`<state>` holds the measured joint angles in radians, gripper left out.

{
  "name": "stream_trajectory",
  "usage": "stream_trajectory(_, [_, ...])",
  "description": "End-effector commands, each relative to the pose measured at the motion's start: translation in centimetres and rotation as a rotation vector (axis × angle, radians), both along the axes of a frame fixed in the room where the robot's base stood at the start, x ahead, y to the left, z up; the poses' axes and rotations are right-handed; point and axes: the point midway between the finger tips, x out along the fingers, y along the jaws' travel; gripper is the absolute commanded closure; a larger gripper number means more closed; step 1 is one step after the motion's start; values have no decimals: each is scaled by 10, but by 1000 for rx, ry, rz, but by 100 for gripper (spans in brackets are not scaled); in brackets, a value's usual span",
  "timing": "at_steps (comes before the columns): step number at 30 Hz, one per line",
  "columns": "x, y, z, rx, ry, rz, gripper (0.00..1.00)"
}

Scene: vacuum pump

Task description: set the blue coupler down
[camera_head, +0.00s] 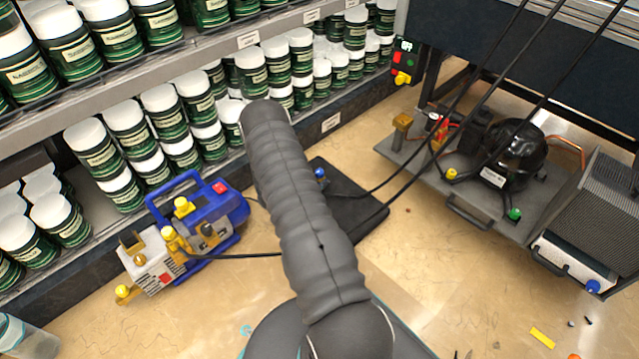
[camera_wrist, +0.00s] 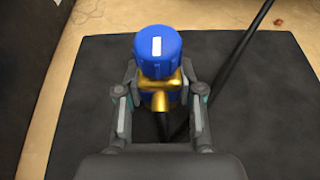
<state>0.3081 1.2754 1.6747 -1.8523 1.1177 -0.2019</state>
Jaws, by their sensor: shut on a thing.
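The blue coupler (camera_wrist: 158,55) has a blue cap with a white mark and a brass body below it. In the wrist view it stands roughly upright between the fingers of my gripper (camera_wrist: 160,100), which is shut on its lower part. A black hose runs from near it toward the upper right. Below and around it is a flat black mat (camera_wrist: 265,100); whether the coupler touches it is hard to tell. In the head view a small blue bit of the coupler (camera_head: 320,172) shows over the black mat (camera_head: 355,205), beside my arm, which hides my gripper.
A blue and grey vacuum pump (camera_head: 200,225) with yellow caps stands left of the mat. A grey cart (camera_head: 420,160) carries a black compressor (camera_head: 512,153) at the right. Shelves of green jars (camera_head: 165,110) line the back left. Black hoses cross above the floor.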

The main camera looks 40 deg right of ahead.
Motion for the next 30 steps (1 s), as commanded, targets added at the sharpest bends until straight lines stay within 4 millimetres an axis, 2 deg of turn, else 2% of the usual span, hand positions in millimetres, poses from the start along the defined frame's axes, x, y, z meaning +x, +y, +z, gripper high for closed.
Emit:
stream_trajectory(2, [0, 0, -6, -1, -1, 0, 100])
stream_trajectory(12, [0, 0, -8, -1, -2, -1, 100])
stream_trajectory(13, [0, 0, -9, -1, -1, 0, 61])
stream_trajectory(15, [0, 0, -8, -1, -2, -1, 43])
stream_trajectory(16, [0, 0, -8, -1, -2, -1, 38])
stream_trajectory(27, [0, 0, -5, -1, -2, -1, 38])
stream_trajectory(30, [0, 10, -1, 0, -2, 1, 38])
